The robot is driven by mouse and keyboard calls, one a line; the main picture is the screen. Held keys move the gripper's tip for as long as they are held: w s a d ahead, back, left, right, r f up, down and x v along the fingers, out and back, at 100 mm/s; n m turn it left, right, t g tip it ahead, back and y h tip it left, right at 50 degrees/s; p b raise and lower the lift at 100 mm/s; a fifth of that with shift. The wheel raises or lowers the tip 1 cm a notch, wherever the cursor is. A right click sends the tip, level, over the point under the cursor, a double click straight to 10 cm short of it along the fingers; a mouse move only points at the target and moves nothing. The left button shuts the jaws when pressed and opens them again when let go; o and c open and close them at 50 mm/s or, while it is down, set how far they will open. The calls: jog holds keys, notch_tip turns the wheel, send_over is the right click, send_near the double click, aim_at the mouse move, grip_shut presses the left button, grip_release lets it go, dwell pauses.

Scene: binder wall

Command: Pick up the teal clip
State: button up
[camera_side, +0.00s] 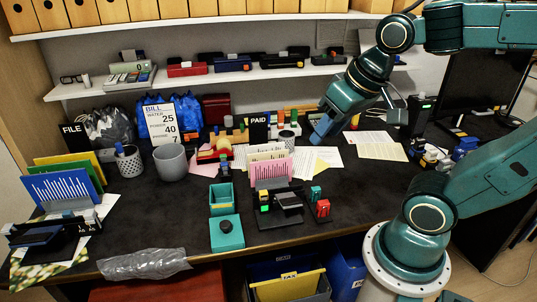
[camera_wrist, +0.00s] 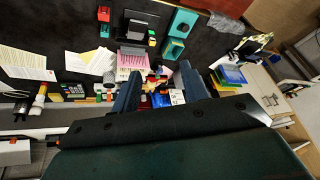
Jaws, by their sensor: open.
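A small teal clip (camera_side: 315,193) is on the dark desk right of centre in the side view, just behind a red clip (camera_side: 322,208). In the wrist view a small green-teal piece (camera_wrist: 103,31) beside the red one looks like the same clip. My gripper (camera_side: 322,132) is open and empty, up behind the clip near the back of the desk. In the wrist view the gripper's two dark fingers (camera_wrist: 160,84) stand apart, with the clip beyond them at the upper left.
A black stand (camera_side: 280,222) with small coloured blocks and pink cards (camera_side: 270,168) is left of the clip. An open teal box (camera_side: 227,233) is farther left. Papers (camera_side: 375,145) lie behind to the right. A shelf (camera_side: 240,74) runs along the back. The desk right of the clip is clear.

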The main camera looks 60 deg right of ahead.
jog(key=w+d+f+m+g, duration=0.2)
jog(key=w+d+f+m, duration=0.25)
jog(key=w+m, duration=0.2)
jog(key=m+g, duration=0.3)
jog(key=m, duration=1.4)
send_over(316, 188)
notch_tip(316, 188, down, 18)
jog(key=shift+f, duration=0.15)
jog(key=shift+w, duration=0.1)
jog(key=shift+f, duration=4.3)
jog(key=shift+f, duration=2.6)
